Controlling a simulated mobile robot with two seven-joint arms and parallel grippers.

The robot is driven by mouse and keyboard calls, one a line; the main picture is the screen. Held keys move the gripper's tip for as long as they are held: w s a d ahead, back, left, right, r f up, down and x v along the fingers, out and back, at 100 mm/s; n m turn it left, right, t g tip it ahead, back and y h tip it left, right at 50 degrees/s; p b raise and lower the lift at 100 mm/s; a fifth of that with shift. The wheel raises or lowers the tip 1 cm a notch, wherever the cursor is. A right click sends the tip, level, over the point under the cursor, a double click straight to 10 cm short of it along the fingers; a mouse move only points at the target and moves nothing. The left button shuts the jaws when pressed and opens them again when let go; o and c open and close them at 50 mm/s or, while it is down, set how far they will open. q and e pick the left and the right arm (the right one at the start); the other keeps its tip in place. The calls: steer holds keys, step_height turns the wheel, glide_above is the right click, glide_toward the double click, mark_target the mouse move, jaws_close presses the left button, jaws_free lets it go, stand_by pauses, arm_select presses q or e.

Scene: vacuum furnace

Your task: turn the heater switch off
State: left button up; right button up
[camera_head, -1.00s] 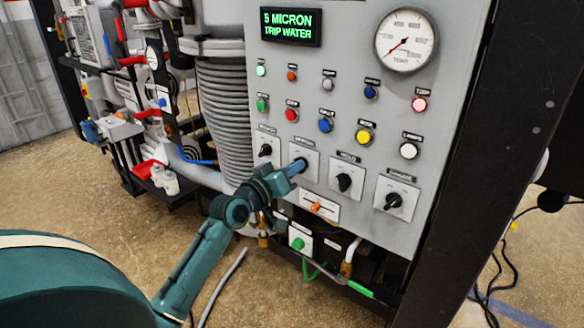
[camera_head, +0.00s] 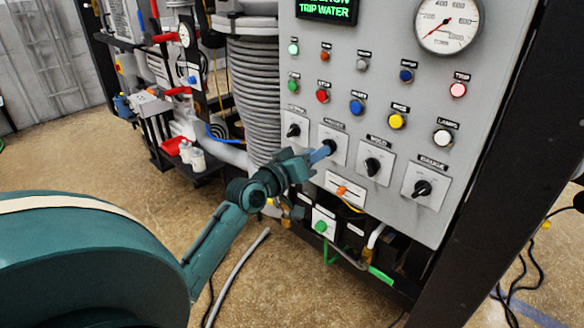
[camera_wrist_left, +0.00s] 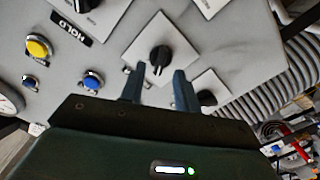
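The heater switch (camera_head: 330,146) is a black rotary knob on a white square plate, second from left in the row of knobs on the grey panel. Its label is too small to read surely. My left gripper (camera_head: 322,152) is at this knob, coming from the lower left. In the left wrist view the knob (camera_wrist_left: 159,58) shows just ahead of and between the tips of my open left gripper (camera_wrist_left: 160,75). A gap shows between the fingers and nothing is gripped. Contact with the knob cannot be told. My right gripper is not in view.
A similar knob (camera_head: 293,130) is close on the left, and another (camera_head: 373,166) on the right. An orange-handled switch (camera_head: 342,190) sits just below. Coloured buttons and a gauge (camera_head: 447,24) are above. Coiled pipework (camera_head: 255,90) stands left of the panel.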

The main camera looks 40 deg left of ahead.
arm_select(q)
steer(key=s+b, duration=0.1)
steer(key=s, duration=0.9)
steer(key=shift+s+a+b, duration=0.3)
steer(key=shift+a, duration=0.1)
steer(key=shift+f, duration=0.1)
steer(key=s+d+f+m+g, duration=0.1)
steer(key=s+d+f+g, duration=0.1)
steer(key=d+f, duration=0.35)
steer(key=s+d+f+m+g, duration=0.1)
steer(key=d+f+m+g, duration=0.1)
steer(key=f, duration=0.6)
steer(key=s+d+f+m+g+h+p, duration=0.1)
steer(key=s+d+f+m, duration=0.1)
steer(key=s+d+f, duration=0.3)
steer(key=s+d+f+m+g, duration=0.2)
steer(key=s+d+f, duration=0.4)
steer(key=d, duration=0.4)
steer(key=shift+f+m+h+p, duration=0.4)
steer(key=shift+f+m, duration=0.2)
steer(key=shift+f, duration=0.1)
